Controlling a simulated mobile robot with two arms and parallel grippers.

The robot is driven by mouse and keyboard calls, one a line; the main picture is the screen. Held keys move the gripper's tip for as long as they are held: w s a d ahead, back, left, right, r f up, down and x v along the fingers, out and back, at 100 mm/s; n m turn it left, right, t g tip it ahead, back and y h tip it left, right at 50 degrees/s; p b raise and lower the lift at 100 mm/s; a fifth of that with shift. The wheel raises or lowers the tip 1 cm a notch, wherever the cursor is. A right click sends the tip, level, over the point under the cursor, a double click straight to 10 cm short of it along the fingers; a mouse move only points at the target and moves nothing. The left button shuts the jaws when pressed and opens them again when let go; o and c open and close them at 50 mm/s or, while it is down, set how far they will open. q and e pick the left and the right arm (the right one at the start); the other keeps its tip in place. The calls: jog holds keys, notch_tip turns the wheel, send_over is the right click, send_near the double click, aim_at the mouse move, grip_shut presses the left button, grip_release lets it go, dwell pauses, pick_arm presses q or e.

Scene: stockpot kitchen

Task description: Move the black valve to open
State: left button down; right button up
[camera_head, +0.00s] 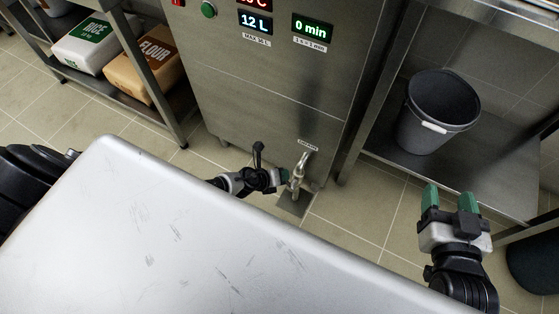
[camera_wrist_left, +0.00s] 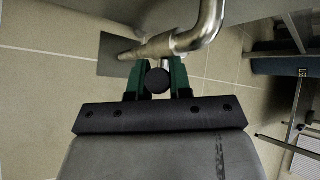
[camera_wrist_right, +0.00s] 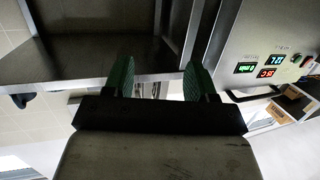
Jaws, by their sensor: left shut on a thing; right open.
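The black valve shows in the left wrist view as a round black knob (camera_wrist_left: 158,81) just below the steel drain pipe (camera_wrist_left: 185,42). My left gripper (camera_wrist_left: 158,80) has its green fingers on either side of the knob and is shut on it. In the head view my left gripper (camera_head: 282,176) is low at the front of the steel cabinet, beside the drain pipe (camera_head: 299,172); the knob is hidden there. My right gripper (camera_head: 449,200) is open and empty at the right, away from the pipe. Its spread fingers also show in the right wrist view (camera_wrist_right: 158,78).
The steel cabinet (camera_head: 265,95) has lit displays. A floor drain plate (camera_head: 294,203) lies under the pipe. A grey bucket (camera_head: 440,108) stands on the right shelf; rice (camera_head: 85,45) and flour (camera_head: 143,68) bags lie on the left shelf. A pale worktop (camera_head: 180,230) fills the front.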

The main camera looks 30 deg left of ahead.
pick_arm(q)
jog(key=shift+d+r+m+y+p, duration=0.3)
jog(key=shift+r+y+p, duration=0.15)
jog(key=shift+p, duration=0.7)
jog(key=shift+s+d+y+p, duration=0.1)
jog(key=shift+d+y+p, duration=0.35)
jog(key=shift+p, duration=0.6)
jog(key=shift+d+r+m+y+p, duration=0.2)
jog(key=shift+d+m+y+p, duration=0.25)
jog(key=shift+y+p, duration=0.4)
pick_arm(e)
jog(key=shift+s+d+f+g+h, duration=0.85)
jog(key=shift+s+d+f+g, duration=0.55)
jog(key=shift+s+g, duration=1.7)
jog(key=shift+s+d+f+g+h, duration=1)
jog(key=shift+s+f+g, duration=0.7)
jog(key=shift+s+g, duration=1.35)
pick_arm(q)
jog(key=shift+d+r+m+y+p, duration=0.1)
jog(key=shift+d+m+y+p, duration=0.45)
jog(key=shift+y+p, duration=0.25)
jog(key=shift+d+m+y, duration=0.3)
jog(key=shift+d+y, duration=0.1)
jog(key=shift+y, duration=0.15)
pick_arm(e)
jog(key=x, duration=0.7)
jog(key=shift+s+f+m, duration=0.2)
jog(key=shift+f+m, duration=0.1)
jog(key=shift+f, duration=0.1)
jog(key=shift+a, duration=0.15)
